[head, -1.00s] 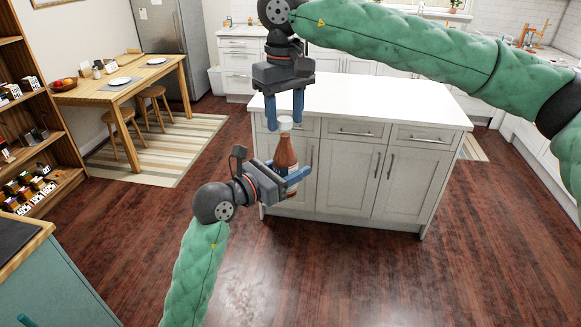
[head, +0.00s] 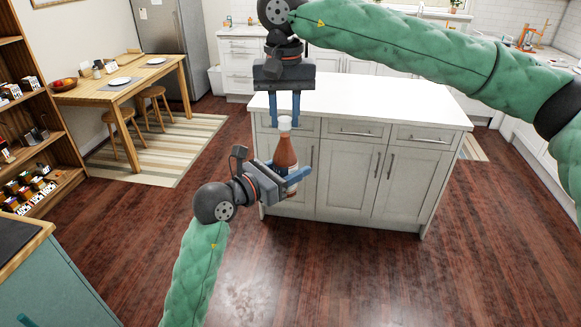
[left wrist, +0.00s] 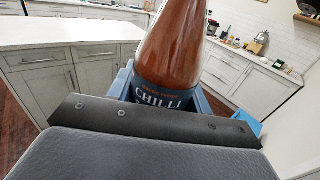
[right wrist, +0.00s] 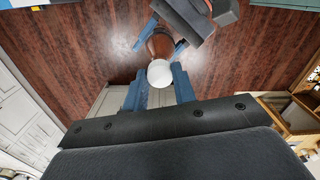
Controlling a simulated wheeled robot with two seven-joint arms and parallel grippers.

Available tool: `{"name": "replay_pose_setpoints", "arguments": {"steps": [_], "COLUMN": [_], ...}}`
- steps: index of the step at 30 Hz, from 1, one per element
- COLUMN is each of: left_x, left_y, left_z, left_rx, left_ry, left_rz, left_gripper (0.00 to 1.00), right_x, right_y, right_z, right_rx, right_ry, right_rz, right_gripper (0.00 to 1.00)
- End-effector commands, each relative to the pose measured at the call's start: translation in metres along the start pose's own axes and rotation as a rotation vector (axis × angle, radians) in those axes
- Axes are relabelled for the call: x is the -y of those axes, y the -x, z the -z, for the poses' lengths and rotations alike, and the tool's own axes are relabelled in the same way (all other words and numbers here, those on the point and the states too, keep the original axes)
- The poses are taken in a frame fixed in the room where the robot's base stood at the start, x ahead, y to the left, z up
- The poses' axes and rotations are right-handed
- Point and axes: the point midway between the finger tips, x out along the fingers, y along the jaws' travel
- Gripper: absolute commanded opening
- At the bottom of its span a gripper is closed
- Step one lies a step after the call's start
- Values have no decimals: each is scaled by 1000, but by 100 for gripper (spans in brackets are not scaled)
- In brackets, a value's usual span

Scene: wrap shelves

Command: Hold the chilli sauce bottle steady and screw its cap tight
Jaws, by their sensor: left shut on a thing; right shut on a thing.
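The chilli sauce bottle (head: 286,154) is red-brown with a dark label and stands upright in the air in front of the white island. My left gripper (head: 294,180) is shut on its lower body from the side. In the left wrist view the bottle (left wrist: 172,60) sits between the blue fingers, its label reading CHILLI. The white cap (head: 285,123) is on top of the bottle. My right gripper (head: 285,116) points straight down from above, shut on the cap. In the right wrist view the cap (right wrist: 160,73) shows between the blue fingertips.
The white kitchen island (head: 375,99) stands just behind the bottle and grippers. A wooden shelf (head: 60,140) with small goods is at the left, and a dining table (head: 120,85) with stools is behind it. The floor in front is clear.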

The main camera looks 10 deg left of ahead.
Motion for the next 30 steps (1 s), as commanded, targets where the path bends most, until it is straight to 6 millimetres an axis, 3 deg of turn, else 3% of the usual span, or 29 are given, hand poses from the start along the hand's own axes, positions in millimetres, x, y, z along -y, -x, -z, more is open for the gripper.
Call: {"name": "replay_pose_setpoints", "arguments": {"steps": [30], "left_x": [1], "left_y": [0], "left_z": [-1], "left_rx": [2], "left_ry": [-2], "left_rz": [2], "left_gripper": [0], "right_x": [0], "right_y": [-1], "right_z": [2], "right_rx": [0], "right_ry": [-1444], "right_rz": [2], "right_gripper": [0]}}
